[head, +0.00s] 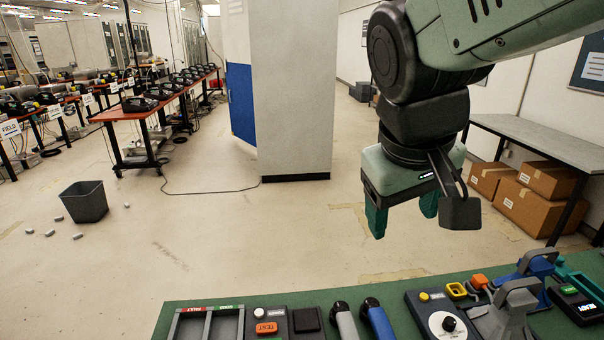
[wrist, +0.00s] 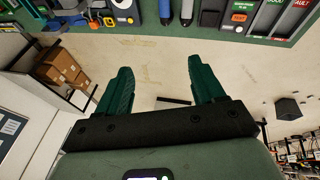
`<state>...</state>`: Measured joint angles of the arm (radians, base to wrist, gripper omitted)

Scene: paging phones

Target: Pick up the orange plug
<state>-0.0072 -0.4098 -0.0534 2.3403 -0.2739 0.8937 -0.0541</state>
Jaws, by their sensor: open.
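The orange plug (head: 479,281) appears as a small orange block on the green bench, beside a yellow ring-shaped piece (head: 456,290).
The green bench (head: 190,312) holds an orange button (head: 266,328), a dial box (head: 440,322), two handles (head: 377,318), a blue clamp (head: 535,266) and a grey clamp (head: 512,305). Beyond it are open floor, a bin (head: 84,201) and cardboard boxes (head: 540,200) under a grey table.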

